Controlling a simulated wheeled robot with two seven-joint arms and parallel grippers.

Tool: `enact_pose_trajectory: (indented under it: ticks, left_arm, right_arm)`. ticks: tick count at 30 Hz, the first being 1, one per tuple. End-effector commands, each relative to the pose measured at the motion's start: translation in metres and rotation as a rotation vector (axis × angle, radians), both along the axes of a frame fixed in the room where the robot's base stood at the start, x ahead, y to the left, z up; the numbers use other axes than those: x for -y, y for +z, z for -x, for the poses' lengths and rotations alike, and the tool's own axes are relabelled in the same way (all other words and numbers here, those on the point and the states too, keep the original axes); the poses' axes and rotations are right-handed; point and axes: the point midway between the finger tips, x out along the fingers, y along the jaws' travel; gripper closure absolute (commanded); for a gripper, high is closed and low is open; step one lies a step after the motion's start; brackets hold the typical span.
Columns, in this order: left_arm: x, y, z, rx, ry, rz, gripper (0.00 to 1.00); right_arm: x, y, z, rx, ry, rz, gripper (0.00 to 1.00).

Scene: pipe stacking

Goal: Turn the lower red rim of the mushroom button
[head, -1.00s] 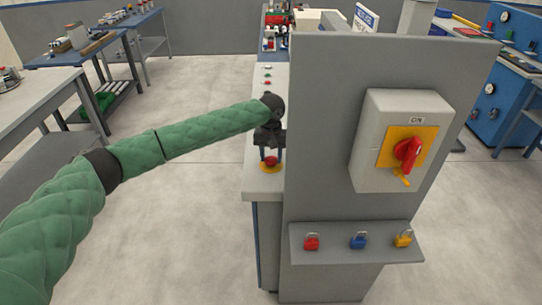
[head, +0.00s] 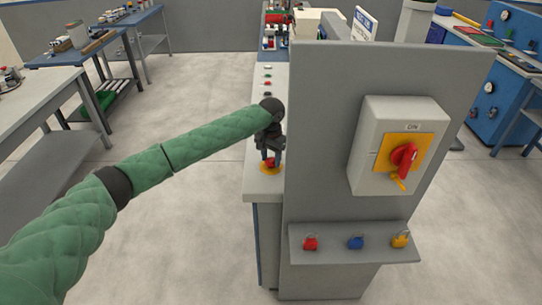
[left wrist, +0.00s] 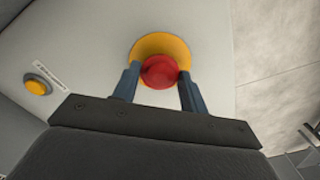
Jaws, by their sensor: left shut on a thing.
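The red mushroom button (left wrist: 160,71) sits on a round yellow base on the light console top, seen in the left wrist view. In the head view the button (head: 268,161) is partly hidden behind the fingers, with its yellow base (head: 270,170) showing below. My left gripper (head: 270,158) points down over the button, its two blue fingers (left wrist: 156,83) on either side of the red rim. It is shut on the button. My right gripper is not in view.
A tall grey panel (head: 330,170) stands right beside the button, carrying a switch box with a red handle (head: 403,157). Its shelf (head: 350,247) holds red, blue and yellow padlocks. A yellow push button (left wrist: 37,86) sits on the console nearby.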

Motion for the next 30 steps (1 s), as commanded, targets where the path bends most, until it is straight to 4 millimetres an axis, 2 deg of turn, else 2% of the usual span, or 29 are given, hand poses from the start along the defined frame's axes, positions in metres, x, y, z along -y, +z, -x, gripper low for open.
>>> enact_pose_trajectory:
  ticks: [9, 23, 24, 26, 30]
  left_arm:
    - [-0.0004, -0.0016, 0.0, -0.001, -0.101, -0.001, 0.8]
    - [-0.0008, -0.0026, 0.0002, -0.002, -0.113, -0.001, 0.8]
    - [-0.0007, -0.0026, 0.0002, -0.002, -0.113, -0.001, 0.49]
    - [-0.0006, -0.0025, 0.0002, -0.001, -0.113, -0.001, 0.37]
    - [-0.0006, -0.0019, 0.0001, -0.001, -0.113, -0.001, 0.35]
  right_arm:
    - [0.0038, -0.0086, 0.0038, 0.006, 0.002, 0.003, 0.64]
    - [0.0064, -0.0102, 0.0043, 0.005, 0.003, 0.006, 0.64]
    - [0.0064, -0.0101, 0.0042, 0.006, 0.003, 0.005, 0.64]
    - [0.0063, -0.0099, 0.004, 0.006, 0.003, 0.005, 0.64]
    - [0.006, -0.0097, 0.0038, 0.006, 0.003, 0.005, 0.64]
